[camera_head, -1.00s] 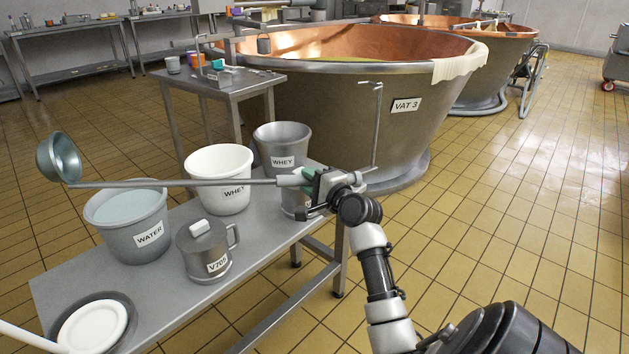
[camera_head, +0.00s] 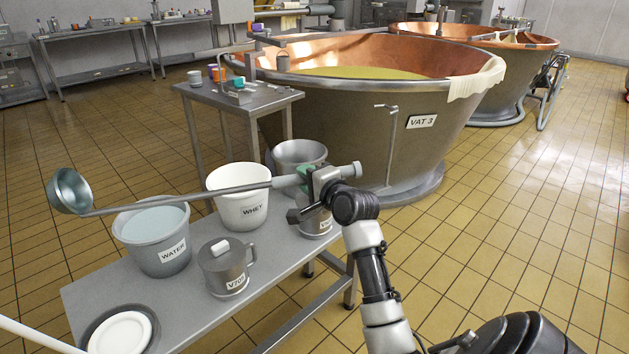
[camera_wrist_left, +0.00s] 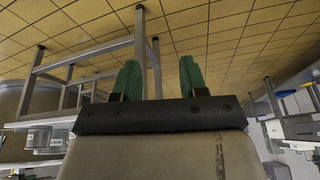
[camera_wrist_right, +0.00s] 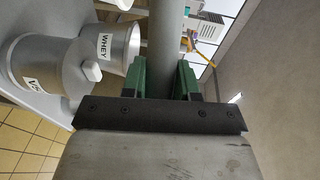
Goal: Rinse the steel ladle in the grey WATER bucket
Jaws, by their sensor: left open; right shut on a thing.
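The steel ladle has a round bowl (camera_head: 70,190) at the left and a long handle (camera_head: 190,196) running right. My right gripper (camera_head: 312,183) is shut on the handle near its right end; the handle also shows between its green fingers in the right wrist view (camera_wrist_right: 168,75). The ladle hangs in the air above the bench, its bowl to the left of and above the grey WATER bucket (camera_head: 163,253). The bucket stands upright on the bench with pale water inside. My left gripper shows only in the left wrist view (camera_wrist_left: 158,80), open and empty.
On the steel bench (camera_head: 200,310) stand a white WHEY bucket (camera_head: 238,208), a grey bucket (camera_head: 298,155), a lidded steel jug (camera_head: 226,272) and a white disc in a dark dish (camera_head: 120,335). VAT 3 (camera_head: 370,150) stands behind.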

